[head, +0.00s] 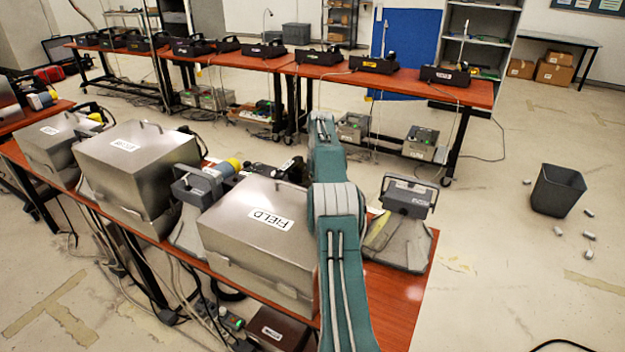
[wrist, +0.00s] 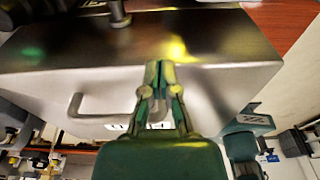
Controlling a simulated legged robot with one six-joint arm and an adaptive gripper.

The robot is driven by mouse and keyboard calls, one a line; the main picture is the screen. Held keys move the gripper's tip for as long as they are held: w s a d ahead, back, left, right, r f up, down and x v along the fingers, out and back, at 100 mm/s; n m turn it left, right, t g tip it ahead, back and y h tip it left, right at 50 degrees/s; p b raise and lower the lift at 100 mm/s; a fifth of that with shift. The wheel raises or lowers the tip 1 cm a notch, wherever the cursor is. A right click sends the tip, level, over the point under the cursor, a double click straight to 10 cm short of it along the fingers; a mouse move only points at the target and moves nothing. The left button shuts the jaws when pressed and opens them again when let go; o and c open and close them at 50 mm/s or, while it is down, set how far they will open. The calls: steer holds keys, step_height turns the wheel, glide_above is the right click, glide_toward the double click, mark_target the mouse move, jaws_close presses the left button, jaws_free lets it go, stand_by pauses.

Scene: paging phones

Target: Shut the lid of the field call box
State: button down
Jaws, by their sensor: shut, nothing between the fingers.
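The field call box (head: 245,245) is a grey metal box on the red-brown table, with a white FIELD label (head: 269,218) on its lid (head: 235,208). In the head view the lid lies over the body and looks down or nearly down; I cannot tell whether it is fully seated. A metal box surface with a bent handle (wrist: 85,118) fills much of the wrist view. My gripper (wrist: 158,68) is shut and empty in front of this surface, beside the handle's right end. I cannot tell whether it touches. My arm hides the box's right side in the head view.
Another metal box (head: 130,150) stands to the left. A grey phone unit (head: 405,195) stands to the right at the table end. Behind, across an aisle, a long table (head: 330,72) holds several black phones. A dark bin (head: 557,190) stands on open floor at right.

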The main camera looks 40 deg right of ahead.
steer(key=shift+w+d+f, duration=0.1)
steer(key=shift+d+f, duration=0.35)
steer(key=shift+f, duration=0.35)
steer(key=shift+a+r, duration=0.1)
steer(key=shift+r, duration=0.05)
